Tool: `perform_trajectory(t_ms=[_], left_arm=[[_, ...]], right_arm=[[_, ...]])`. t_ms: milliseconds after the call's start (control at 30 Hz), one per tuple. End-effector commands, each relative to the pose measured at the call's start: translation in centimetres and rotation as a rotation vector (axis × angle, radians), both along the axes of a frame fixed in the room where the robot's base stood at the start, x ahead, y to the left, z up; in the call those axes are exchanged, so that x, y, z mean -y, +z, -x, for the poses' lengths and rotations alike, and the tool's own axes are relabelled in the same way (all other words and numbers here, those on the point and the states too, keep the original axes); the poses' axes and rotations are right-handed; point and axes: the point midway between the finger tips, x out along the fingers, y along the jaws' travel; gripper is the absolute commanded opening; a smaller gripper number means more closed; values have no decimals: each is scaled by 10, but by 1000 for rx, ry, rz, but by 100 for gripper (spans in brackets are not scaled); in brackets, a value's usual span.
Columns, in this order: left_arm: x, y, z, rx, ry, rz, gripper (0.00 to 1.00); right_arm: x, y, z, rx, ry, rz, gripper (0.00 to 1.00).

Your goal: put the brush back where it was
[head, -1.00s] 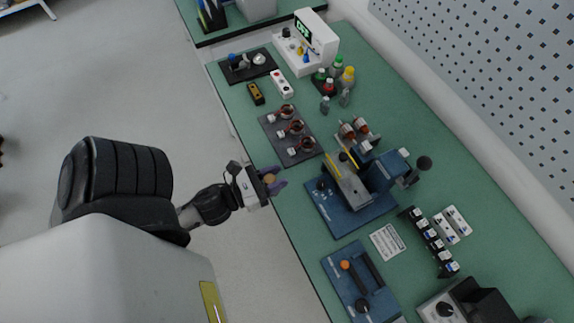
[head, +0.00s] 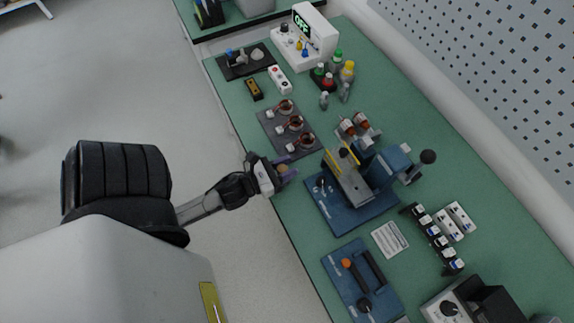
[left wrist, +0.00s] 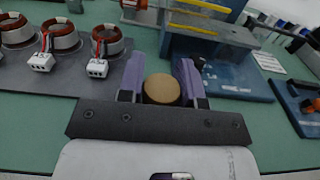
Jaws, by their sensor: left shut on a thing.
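My left gripper (head: 288,169) is at the front edge of the green bench, between the mat of copper coils and the blue fixture. In the left wrist view its purple fingers (left wrist: 161,82) are shut on a tan round-ended thing (left wrist: 162,89), which I take to be the brush. It shows as a small tan spot between the fingers in the head view (head: 283,168). Only its round end shows; the rest is hidden. My right gripper is not in view.
A grey mat (head: 277,137) with copper coils lies behind the gripper. A blue-based fixture (head: 332,221) with yellow bars stands to the right. A blue tray (head: 340,285) with an orange-ended tool is nearer the front. Small bottles (head: 348,72) and a white instrument (head: 322,32) stand at the back.

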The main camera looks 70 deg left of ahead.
Motion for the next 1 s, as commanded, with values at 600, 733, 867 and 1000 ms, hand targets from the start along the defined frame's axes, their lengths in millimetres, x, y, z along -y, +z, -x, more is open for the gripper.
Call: perform_trajectory(t_ms=[600, 733, 867, 1000], left_arm=[[0, -2, 0, 2, -1, -1, 55], [0, -2, 0, 2, -1, -1, 58], [0, -1, 0, 2, -1, -1, 58], [1, 0, 7, 0, 0, 1, 58]], right_arm=[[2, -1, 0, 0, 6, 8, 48], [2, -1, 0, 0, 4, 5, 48], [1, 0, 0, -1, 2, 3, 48], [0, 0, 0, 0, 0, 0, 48]])
